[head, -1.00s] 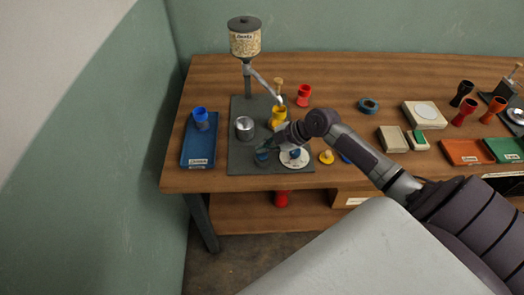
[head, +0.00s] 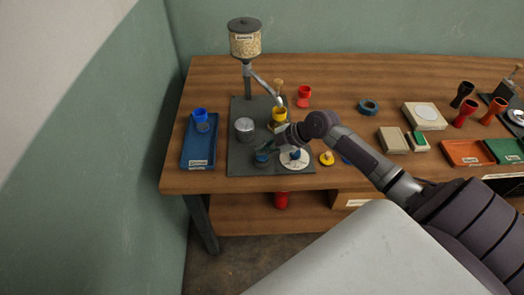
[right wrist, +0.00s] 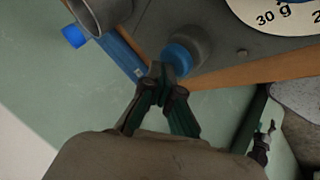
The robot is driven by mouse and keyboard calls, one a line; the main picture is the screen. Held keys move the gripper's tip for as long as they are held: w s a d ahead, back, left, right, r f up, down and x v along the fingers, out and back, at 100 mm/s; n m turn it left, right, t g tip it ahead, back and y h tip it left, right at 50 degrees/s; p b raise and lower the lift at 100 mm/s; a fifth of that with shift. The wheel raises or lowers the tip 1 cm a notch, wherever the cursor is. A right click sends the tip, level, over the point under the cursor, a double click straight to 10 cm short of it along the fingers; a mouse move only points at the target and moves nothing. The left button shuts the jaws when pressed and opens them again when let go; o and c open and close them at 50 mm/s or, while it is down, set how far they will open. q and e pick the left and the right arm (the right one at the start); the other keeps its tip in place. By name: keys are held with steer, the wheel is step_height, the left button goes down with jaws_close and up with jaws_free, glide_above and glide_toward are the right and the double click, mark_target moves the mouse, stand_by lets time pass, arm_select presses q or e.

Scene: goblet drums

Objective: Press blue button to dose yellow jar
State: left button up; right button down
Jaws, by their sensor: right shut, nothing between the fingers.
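The blue button (right wrist: 177,57) sits on a dark round housing (right wrist: 190,38) in the right wrist view; in the head view the button (head: 262,157) is at the front of the grey base plate. My right gripper (right wrist: 160,72) is shut and empty, its tips right beside the button's face; whether they touch is unclear. In the head view the right gripper (head: 268,149) hangs over the button and partly hides it. The yellow jar (head: 279,115) stands upright below the chute of the grain hopper (head: 245,40). A small dark jointed shape (right wrist: 264,143), perhaps my left gripper, shows at the wrist view's right.
A white dial (head: 295,163) with gram marks lies right of the button. A metal cup (head: 244,128) stands behind it on the plate. A blue tray (head: 197,158) holding a blue-topped jar (head: 201,120) is at left. A red jar (head: 304,95) stands behind.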

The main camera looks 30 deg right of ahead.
steer(key=shift+r+p, duration=0.7)
steer(key=shift+r, duration=0.45)
steer(key=shift+r, duration=0.1)
step_height(320, 180, up, 5)
steer(key=p, duration=0.3)
steer(key=shift+p, duration=0.3)
